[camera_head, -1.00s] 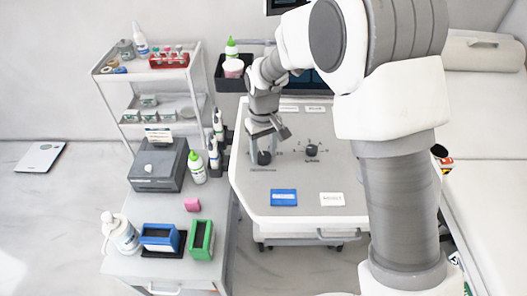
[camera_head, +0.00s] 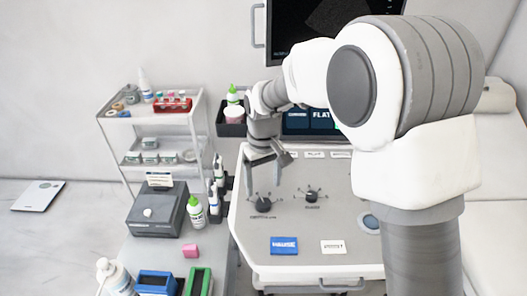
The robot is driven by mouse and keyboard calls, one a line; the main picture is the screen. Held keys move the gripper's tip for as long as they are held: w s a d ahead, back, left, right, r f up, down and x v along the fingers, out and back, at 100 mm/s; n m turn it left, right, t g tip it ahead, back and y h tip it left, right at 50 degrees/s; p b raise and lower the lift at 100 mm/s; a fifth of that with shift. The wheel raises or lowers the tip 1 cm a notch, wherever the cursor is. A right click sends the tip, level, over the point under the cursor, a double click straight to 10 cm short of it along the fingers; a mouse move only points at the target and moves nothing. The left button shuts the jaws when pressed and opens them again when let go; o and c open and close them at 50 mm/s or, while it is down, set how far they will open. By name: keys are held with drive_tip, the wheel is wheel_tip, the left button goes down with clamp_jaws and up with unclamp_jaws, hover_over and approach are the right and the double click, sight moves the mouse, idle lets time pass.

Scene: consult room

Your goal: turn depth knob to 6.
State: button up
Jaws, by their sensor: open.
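Two dark round knobs with small marks around them sit on the light console panel (camera_head: 259,242): a left knob (camera_head: 263,204) and a right knob (camera_head: 312,195). Their printed labels are too small to read, so I cannot tell which is the depth knob or what number either points to. My gripper (camera_head: 265,185) is open and empty, with its fingers pointing down just above and behind the left knob. The left knob shows clear below the fingertips.
A blue card (camera_head: 284,246) and a white card (camera_head: 333,247) lie on the front of the panel. A lit screen (camera_head: 322,120) stands behind, partly hidden by my arm. Bottles and a grey box (camera_head: 157,214) stand on the left cart.

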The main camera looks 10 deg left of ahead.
wheel_tip(320, 180, up, 11)
drive_tip(key=p, duration=0.1)
idle(0.3)
drive_tip(key=s+d+r+m+t, duration=0.15)
drive_tip(key=s+d+r, duration=0.3)
drive_tip(key=d, duration=0.45)
drive_tip(key=s+d+r+m+t, duration=0.1)
drive_tip(key=s+d+r+m, duration=0.2)
drive_tip(key=d+r, duration=0.35)
drive_tip(key=s+d+f+m+t+p, duration=0.1)
drive_tip(key=s+d+f+m+t, duration=0.2)
drive_tip(key=s+d, duration=0.8)
drive_tip(key=shift+s+d+f+m, duration=0.2)
drive_tip(key=shift+s+d+m, duration=0.15)
drive_tip(key=shift+s, duration=0.2)
